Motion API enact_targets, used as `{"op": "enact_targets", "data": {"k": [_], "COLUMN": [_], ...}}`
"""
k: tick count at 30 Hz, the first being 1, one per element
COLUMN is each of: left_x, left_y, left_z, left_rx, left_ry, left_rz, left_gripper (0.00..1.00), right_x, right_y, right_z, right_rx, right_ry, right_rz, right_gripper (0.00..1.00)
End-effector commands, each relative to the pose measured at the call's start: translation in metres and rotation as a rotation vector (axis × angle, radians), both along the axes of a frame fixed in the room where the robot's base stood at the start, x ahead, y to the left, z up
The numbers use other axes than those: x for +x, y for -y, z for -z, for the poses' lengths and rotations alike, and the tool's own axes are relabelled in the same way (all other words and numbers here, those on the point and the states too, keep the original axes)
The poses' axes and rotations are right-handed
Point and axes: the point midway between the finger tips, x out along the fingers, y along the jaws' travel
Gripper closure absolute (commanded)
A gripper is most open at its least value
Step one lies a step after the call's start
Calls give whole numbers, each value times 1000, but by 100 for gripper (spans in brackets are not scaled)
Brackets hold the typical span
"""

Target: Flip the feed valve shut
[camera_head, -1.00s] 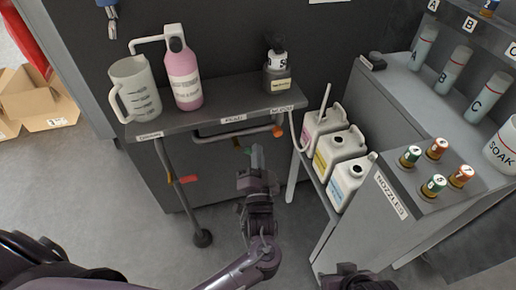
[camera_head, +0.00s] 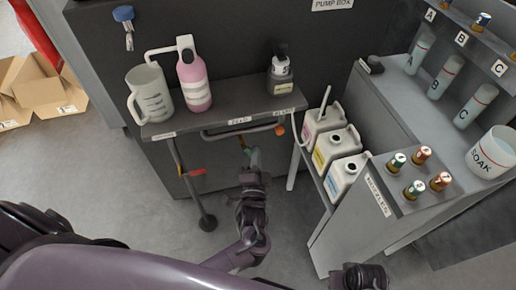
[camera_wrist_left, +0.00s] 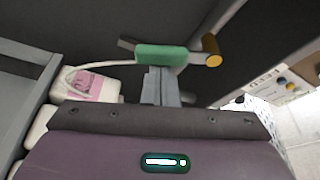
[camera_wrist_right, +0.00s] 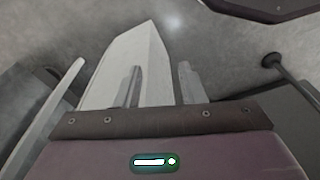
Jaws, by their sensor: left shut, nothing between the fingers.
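A green valve lever (camera_wrist_left: 160,56) with a brass end (camera_wrist_left: 212,50) shows in the left wrist view, just beyond my left fingertips. In the head view the green lever (camera_head: 246,151) is under the shelf and partly hidden by my gripper.
The shelf (camera_head: 185,125) above carries a jug (camera_head: 152,98), a pink bottle (camera_head: 196,85) and a dark bottle (camera_head: 281,80). A red handle (camera_head: 195,172) hangs on a pipe to the left. White canisters (camera_head: 335,150) and the nozzle cabinet (camera_head: 365,215) stand right.

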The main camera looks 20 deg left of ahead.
Motion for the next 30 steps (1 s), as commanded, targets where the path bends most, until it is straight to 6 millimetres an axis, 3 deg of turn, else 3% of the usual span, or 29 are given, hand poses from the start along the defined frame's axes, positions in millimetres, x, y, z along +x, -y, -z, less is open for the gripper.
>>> {"op": "enact_targets", "data": {"k": [6,13,21,30], "left_x": [-3,-6,-9,-11], "left_y": [-6,-11,-15,-17], "left_z": [-1,3,7,10], "left_rx": [107,211,302,349], "left_ry": [-72,-142,-203,-235], "left_rz": [-2,-2,-2,-2], "left_gripper": [100,100,100,100], "right_x": [-13,-39,-69,-86], "right_y": [14,32,37,40], "right_z": [58,106,122,130], "right_rx": [-9,-23,-25,-27], "right_ry": [17,41,29,21], "right_rz": [28,51,47,45], "right_gripper": [64,64,64,64]}}
